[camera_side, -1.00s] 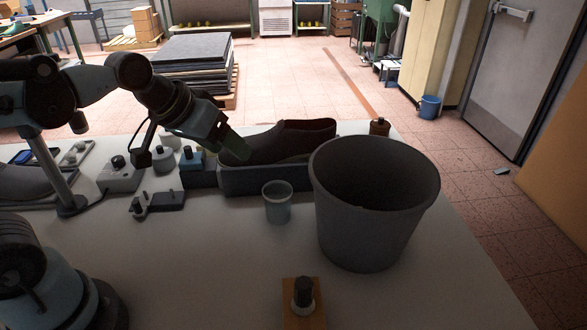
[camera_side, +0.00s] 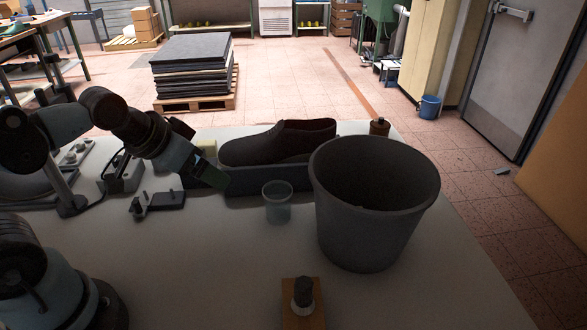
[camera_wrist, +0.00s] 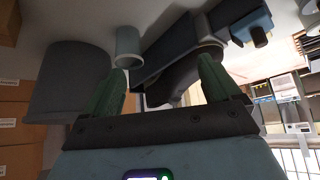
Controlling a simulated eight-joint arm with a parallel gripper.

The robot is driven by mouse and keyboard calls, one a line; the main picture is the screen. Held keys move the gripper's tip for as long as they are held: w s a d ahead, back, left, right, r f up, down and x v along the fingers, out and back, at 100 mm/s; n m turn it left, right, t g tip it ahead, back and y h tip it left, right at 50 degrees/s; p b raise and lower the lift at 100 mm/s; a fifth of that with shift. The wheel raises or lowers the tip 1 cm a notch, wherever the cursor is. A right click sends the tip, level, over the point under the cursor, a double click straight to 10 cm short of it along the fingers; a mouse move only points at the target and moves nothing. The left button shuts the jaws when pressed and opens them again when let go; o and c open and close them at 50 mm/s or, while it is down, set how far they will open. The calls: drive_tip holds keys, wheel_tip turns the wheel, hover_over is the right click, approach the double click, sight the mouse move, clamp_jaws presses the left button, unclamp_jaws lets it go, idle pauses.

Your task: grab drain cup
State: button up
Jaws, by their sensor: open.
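The drain cup (camera_side: 277,204), a small pale grey-blue cup, stands upright on the table between the dark tray and the big bucket. In the wrist view the cup (camera_wrist: 128,44) shows beyond the left fingertip. My gripper (camera_side: 218,178) is to the left of the cup, apart from it and tilted down toward the right. In the wrist view its two green fingers (camera_wrist: 162,75) are spread with nothing held between them.
A large grey bucket (camera_side: 365,235) stands just right of the cup. A dark brown shoe (camera_side: 280,143) rests on a grey tray (camera_side: 265,180) behind it. A wooden block with a dark knob (camera_side: 303,296) is near the front. The table (camera_side: 215,265) in front of the cup is clear.

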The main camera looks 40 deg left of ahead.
drive_tip(key=m+g+h, duration=0.2)
drive_tip(key=m+g, duration=0.1)
drive_tip(key=m, duration=0.3)
approach(281, 196)
drive_tip(key=shift+w+d+f, duration=0.3)
drive_tip(key=shift+d+f, duration=0.25)
drive_tip(key=shift+f, duration=0.65)
drive_tip(key=shift+w+d+f, duration=0.3)
drive_tip(key=shift+d+f, duration=0.2)
drive_tip(key=shift+f, duration=0.7)
drive_tip(key=shift+w+d+f, duration=0.35)
drive_tip(key=shift+d+f, duration=0.2)
drive_tip(key=shift+f, duration=0.65)
drive_tip(key=c, duration=1)
drive_tip(key=shift+r, duration=0.1)
